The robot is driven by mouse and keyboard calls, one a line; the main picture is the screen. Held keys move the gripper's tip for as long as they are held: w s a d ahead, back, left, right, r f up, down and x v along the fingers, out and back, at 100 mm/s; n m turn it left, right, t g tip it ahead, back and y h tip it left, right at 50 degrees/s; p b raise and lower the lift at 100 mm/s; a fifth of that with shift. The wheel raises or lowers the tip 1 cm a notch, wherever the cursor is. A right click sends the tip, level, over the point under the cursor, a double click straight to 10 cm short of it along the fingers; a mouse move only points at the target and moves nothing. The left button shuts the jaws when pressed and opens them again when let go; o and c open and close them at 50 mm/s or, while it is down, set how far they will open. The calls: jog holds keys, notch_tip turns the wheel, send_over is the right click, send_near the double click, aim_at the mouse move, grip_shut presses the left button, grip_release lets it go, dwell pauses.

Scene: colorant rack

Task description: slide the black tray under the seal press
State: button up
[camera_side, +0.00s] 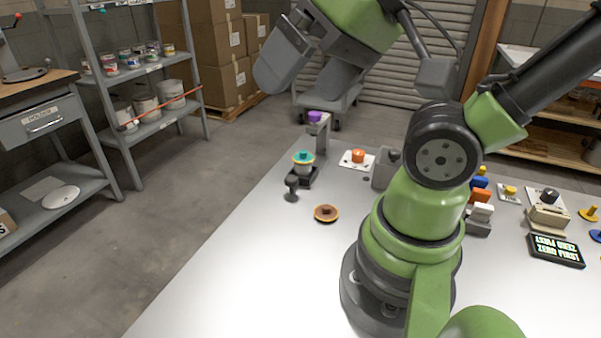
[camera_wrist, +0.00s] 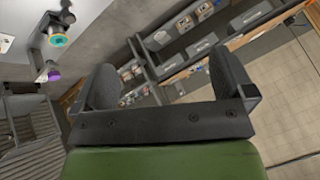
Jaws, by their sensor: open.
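The seal press (camera_side: 322,133) is a grey upright frame with a purple knob on top, near the table's far left edge. The black tray (camera_side: 310,178) sits low in front of it, with a dark round-ended handle toward the near side. A pale container with a teal knob (camera_side: 303,157) stands on the tray. In the wrist view, the teal knob (camera_wrist: 58,40) and the press's purple knob (camera_wrist: 53,75) show at upper left. My gripper (camera_side: 295,95) is open and empty, raised above and behind the press in the picture. Its two spread fingers also show in the wrist view (camera_wrist: 165,78).
An orange and brown disc (camera_side: 326,213) lies on the white table (camera_side: 245,260) near the tray. An orange knob on a white plate (camera_side: 358,157) is right of the press. Coloured blocks and a black sign (camera_side: 556,250) stand at right. The table's near left is clear.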

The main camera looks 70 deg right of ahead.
jog(key=shift+w+d, duration=0.1)
jog(key=shift+w, duration=0.1)
jog(key=c, duration=0.6)
jog(key=shift+m+g+h, duration=0.5)
jog(key=shift+g+h, duration=0.2)
jog(key=shift+g, duration=0.2)
jog(key=w+d, duration=0.1)
jog(key=w+d+f, duration=0.1)
jog(key=w, duration=0.1)
jog(key=w+d, duration=0.1)
jog(key=shift+w+d+f, duration=0.1)
jog(key=shift+w+f, duration=0.15)
jog(key=shift+w, duration=0.05)
jog(key=c, duration=0.5)
jog(key=shift+o, duration=0.2)
jog(key=m+g, duration=0.2)
jog(key=g, duration=0.3)
send_over(291, 178)
notch_tip(291, 178, down, 17)
jog(key=shift+h, duration=0.3)
notch_tip(291, 178, down, 10)
jog(key=shift+r, duration=0.2)
